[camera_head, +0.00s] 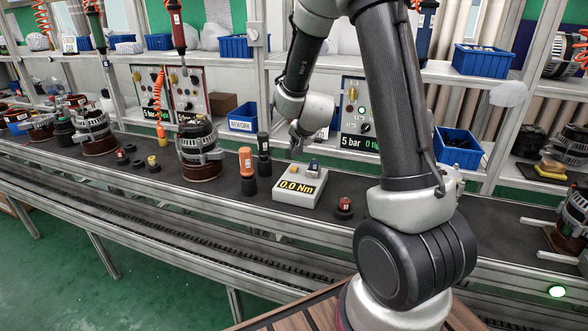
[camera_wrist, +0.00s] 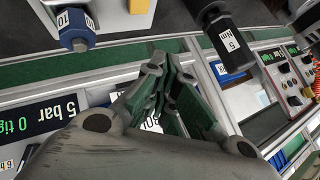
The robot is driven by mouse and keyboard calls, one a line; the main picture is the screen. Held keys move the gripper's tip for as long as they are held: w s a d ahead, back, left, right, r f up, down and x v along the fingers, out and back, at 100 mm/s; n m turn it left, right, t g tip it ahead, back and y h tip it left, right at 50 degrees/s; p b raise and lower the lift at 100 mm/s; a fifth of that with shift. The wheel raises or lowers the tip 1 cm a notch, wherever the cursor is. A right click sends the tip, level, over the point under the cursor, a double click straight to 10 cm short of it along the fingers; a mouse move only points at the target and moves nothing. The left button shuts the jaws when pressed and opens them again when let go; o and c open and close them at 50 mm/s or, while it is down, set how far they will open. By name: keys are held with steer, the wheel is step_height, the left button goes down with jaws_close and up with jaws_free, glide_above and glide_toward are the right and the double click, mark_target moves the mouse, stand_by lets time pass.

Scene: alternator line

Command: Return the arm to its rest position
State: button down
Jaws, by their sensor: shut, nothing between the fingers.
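My arm rises from the lower right of the head view, bends at the top and comes down over the bench to the wrist. My gripper (camera_wrist: 165,88) shows in the wrist view with its green-padded fingers together and nothing held between them. In the head view the end of the arm hangs behind the grey torque tester (camera_head: 300,188), which reads 0.0 Nm; the fingertips are hard to make out there. In the wrist view a black tool marked 5 Nm (camera_wrist: 226,38) and a blue hexagonal piece marked 10 (camera_wrist: 73,28) show beyond the fingers.
An orange-topped tool (camera_head: 246,164) and a black tool (camera_head: 264,153) stand left of the tester. An alternator (camera_head: 200,150) stands further left. A red-topped socket (camera_head: 344,208) stands near the front edge. A blue REWORK bin (camera_head: 242,118) and a 5 bar panel (camera_head: 352,105) are behind.

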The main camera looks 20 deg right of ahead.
stand_by(0.3)
steer(key=s+f+g, duration=0.1)
steer(key=s+a+f+n, duration=0.1)
steer(key=s, duration=0.1)
steer(key=s+a+f+n+g+y, duration=0.1)
steer(key=shift+s+a+f+g, duration=0.15)
steer(key=shift+s+f+g, duration=0.15)
steer(key=shift+f, duration=0.1)
steer(key=s, duration=0.1)
steer(key=s+n+g, duration=0.1)
steer(key=s+a, duration=0.1)
steer(key=shift+f+n+y, duration=0.3)
steer(key=shift+y, duration=0.1)
steer(key=shift+n+g, duration=0.7)
steer(key=shift+g, duration=0.1)
steer(key=s, duration=0.1)
steer(key=s+r, duration=0.1)
steer(key=s+a, duration=0.1)
steer(key=s, duration=0.1)
steer(key=shift+r, duration=0.2)
steer(key=s+r+n, duration=0.3)
steer(key=s+r, duration=0.6)
steer(key=s, duration=0.3)
steer(key=s+d+r+n, duration=0.1)
steer(key=s+r+n, duration=0.1)
steer(key=s+r, duration=0.8)
steer(key=shift+s+d+r+n+t, duration=0.3)
steer(key=shift+s+n, duration=0.1)
steer(key=shift+s, duration=0.85)
